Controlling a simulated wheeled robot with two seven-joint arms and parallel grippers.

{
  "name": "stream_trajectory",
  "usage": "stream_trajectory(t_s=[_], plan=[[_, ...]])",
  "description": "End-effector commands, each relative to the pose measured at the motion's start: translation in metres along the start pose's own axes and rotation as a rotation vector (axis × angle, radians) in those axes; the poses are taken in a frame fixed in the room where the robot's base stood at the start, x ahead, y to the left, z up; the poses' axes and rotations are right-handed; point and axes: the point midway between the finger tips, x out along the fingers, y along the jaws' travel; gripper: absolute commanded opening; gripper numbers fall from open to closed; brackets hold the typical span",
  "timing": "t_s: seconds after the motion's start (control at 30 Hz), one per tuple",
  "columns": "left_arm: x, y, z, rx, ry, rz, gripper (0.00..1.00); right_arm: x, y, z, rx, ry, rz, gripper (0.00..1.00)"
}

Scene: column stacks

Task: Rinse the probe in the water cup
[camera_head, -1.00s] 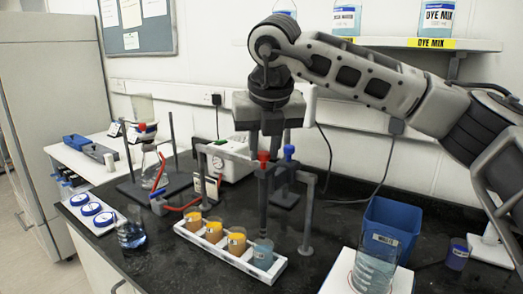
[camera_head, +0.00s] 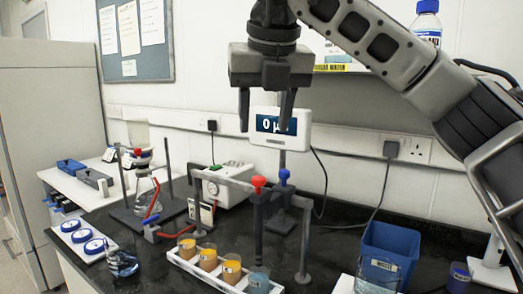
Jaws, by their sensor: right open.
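A dark probe rod with a red cap (camera_head: 258,184) hangs upright at the bench stand, next to a blue-capped one (camera_head: 283,176). The red-capped rod's lower end is at a cup of bluish water (camera_head: 259,281) at the right end of a white tray; I cannot tell whether its tip is inside. My right gripper (camera_head: 266,112) points down, open and empty, above and apart from both caps. My left gripper is not in view.
Several orange-filled cups (camera_head: 208,260) stand in the white tray. A blue bin (camera_head: 390,245) and a clear beaker (camera_head: 378,274) are at right. A meter display (camera_head: 268,125) stands behind my right gripper. A red-tubed flask is at left.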

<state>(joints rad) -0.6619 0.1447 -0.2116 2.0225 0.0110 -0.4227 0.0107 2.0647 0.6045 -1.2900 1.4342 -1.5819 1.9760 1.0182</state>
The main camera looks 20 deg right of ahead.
Motion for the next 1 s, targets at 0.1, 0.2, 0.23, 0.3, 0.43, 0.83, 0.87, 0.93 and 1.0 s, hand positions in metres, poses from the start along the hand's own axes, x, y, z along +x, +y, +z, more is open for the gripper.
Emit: stream_trajectory(t_s=[0.1, 0.2, 0.23, 0.3, 0.43, 0.83, 0.87, 0.93, 1.0], plan=[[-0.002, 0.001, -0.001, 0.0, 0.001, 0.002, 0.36, -0.025, 0.0, 0.001, 0.001, -0.004, 0.001, 0.47], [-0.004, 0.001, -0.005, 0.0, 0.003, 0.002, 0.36, -0.039, 0.0, 0.001, 0.001, -0.004, -0.002, 0.47], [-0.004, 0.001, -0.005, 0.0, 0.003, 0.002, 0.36, -0.042, 0.0, 0.001, 0.001, -0.003, -0.001, 0.47], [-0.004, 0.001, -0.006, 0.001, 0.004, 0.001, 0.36, -0.047, 0.0, 0.001, 0.001, -0.003, -0.001, 0.47], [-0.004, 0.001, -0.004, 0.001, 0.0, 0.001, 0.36, -0.05, 0.0, 0.001, 0.001, -0.001, -0.001, 0.47], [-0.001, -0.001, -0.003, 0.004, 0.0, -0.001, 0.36, -0.05, 0.0, 0.001, 0.001, -0.001, -0.001, 0.47], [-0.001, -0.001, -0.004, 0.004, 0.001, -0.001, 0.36, -0.05, 0.0, 0.001, 0.001, -0.001, -0.001, 0.47], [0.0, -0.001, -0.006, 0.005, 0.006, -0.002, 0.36, -0.05, 0.0, 0.001, 0.001, -0.001, 0.0, 0.47], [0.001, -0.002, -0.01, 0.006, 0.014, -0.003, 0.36, -0.05, 0.0, 0.0, 0.001, -0.001, 0.0, 0.47]])
